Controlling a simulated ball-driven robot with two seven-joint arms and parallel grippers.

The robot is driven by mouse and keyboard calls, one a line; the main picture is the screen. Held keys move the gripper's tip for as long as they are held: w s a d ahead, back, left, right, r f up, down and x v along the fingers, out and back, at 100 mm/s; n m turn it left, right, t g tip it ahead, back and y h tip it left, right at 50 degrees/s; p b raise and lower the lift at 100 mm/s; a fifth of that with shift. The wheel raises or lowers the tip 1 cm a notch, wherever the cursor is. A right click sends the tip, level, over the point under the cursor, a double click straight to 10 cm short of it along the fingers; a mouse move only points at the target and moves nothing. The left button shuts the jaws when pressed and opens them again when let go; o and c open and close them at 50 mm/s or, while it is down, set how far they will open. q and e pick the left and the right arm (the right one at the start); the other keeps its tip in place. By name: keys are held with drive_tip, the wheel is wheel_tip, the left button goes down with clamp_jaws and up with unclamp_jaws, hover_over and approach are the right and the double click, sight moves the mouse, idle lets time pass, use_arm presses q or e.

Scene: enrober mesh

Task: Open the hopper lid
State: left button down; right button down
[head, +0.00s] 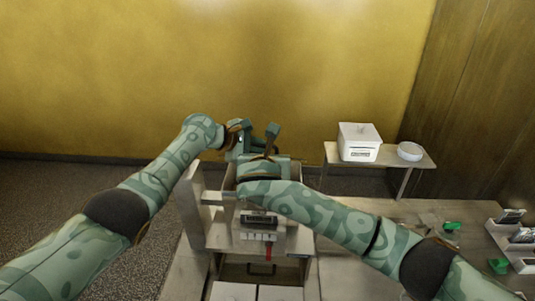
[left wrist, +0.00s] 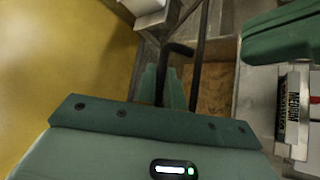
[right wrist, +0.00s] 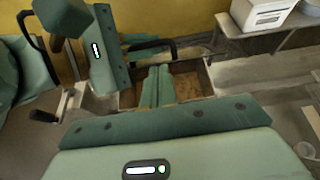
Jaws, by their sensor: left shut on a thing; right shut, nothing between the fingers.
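The hopper (right wrist: 188,84) shows in the right wrist view as a box with a brown inside, also visible in the left wrist view (left wrist: 212,88). A black bent handle (left wrist: 178,48) stands at its edge and also shows in the right wrist view (right wrist: 160,46). My left gripper (left wrist: 172,90) is shut on this handle. The lid plate is mostly hidden; I see only a thin dark edge, and its angle is unclear. My right gripper (right wrist: 155,86) is shut and empty, over the hopper's near side. In the head view my arms cover most of the hopper.
A side table (head: 393,155) at the back right holds a white box (head: 358,143) and a round white dish (head: 409,151). The machine's front has a dark panel (head: 259,219) and a red tag (head: 268,253). Green items (head: 452,226) and small racks (head: 515,236) lie at right. My arms are close together.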

drive_tip(key=x, duration=0.6)
drive_tip(key=shift+w+f, duration=0.2)
drive_tip(key=shift+w, duration=0.05)
